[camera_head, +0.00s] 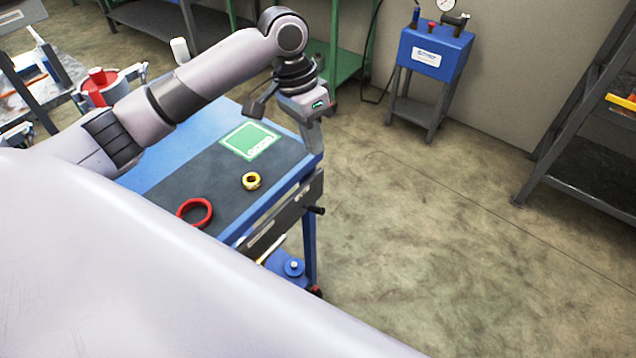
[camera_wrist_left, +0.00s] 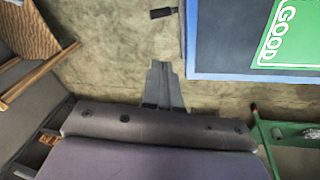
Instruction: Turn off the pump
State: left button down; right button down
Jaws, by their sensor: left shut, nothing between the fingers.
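The pump appears to be the blue box (camera_head: 435,52) with a white label, standing on a grey stand against the back wall. My right gripper is not in view.
Dark shelving (camera_head: 590,165) stands at the right. A green frame (camera_head: 335,62) stands at the back. Open floor lies between bench and pump.

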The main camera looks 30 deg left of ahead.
pick_arm(q)
jog(key=shift+a+r, duration=0.5)
jog(key=shift+r, duration=0.15)
jog(key=shift+f, duration=0.1)
jog(key=b, duration=0.1)
send_near(316, 210)
jog(key=w+f, duration=0.3)
jog(key=w, duration=0.1)
jog(key=shift+w+d+f, duration=0.1)
jog(key=shift+d+f, duration=0.1)
jog(key=shift+d, duration=0.05)
jog(key=shift+s+d+f, duration=0.3)
jog(key=shift+s+f, duration=0.3)
jog(key=shift+f, duration=0.1)
jog(key=shift+s+d+f, duration=0.25)
jog(key=shift+s+f, duration=0.35)
jog(key=shift+f, duration=0.1)
